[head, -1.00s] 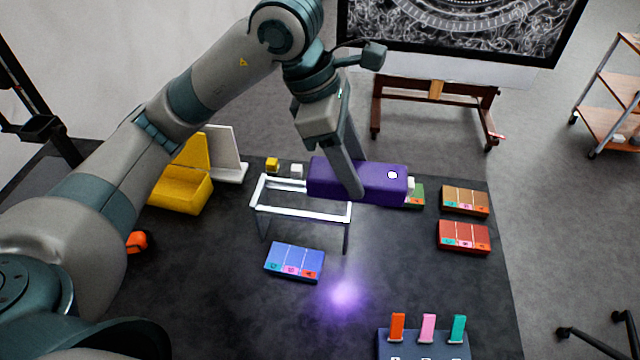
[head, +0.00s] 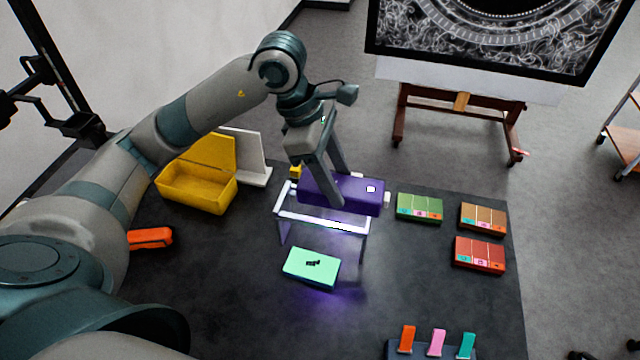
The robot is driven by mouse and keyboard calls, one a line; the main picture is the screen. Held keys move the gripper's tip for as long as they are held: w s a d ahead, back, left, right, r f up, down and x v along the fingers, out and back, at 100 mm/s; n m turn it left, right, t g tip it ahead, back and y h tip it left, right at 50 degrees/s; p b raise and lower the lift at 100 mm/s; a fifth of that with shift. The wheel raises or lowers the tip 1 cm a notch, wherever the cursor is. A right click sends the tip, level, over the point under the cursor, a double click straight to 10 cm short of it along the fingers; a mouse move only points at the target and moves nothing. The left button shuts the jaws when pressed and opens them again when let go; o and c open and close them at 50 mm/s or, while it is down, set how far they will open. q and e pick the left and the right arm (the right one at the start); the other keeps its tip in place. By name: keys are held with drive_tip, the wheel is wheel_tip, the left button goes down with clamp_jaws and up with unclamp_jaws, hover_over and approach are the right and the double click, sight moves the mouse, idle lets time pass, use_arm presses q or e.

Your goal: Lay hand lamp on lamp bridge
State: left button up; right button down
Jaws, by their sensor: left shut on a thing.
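The hand lamp (head: 360,200) is a purple box with a small white button on top. My left gripper (head: 338,190) is shut on it, one finger on its near side and the other partly hidden behind it. The lamp bridge (head: 310,220) is a white frame on thin legs. The lamp is over the bridge's far part and hides some of its rails. I cannot tell whether lamp and bridge touch. A mint-green tile (head: 310,267) with a dark mark lies at the bridge's near side, with a purple glow around it. My right gripper is not in view.
Green (head: 419,208), brown (head: 483,217) and red (head: 479,254) tiles lie to the right. A yellow open box (head: 197,190) and an orange object (head: 150,238) are at left. A holder with three coloured tabs (head: 437,349) stands at the front. The dark mat is clear at front centre.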

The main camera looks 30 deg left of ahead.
use_arm(q)
drive_tip(key=a, duration=0.1)
drive_tip(key=a+f, duration=0.1)
drive_tip(key=a+f+p, duration=0.1)
drive_tip(key=a, duration=0.1)
drive_tip(key=shift+w+f, duration=0.2)
drive_tip(key=shift+w, duration=0.15)
drive_tip(key=shift+f+p, duration=1.15)
drive_tip(key=shift+f, duration=0.8)
drive_tip(key=shift+f, duration=0.25)
drive_tip(key=o, duration=1.3)
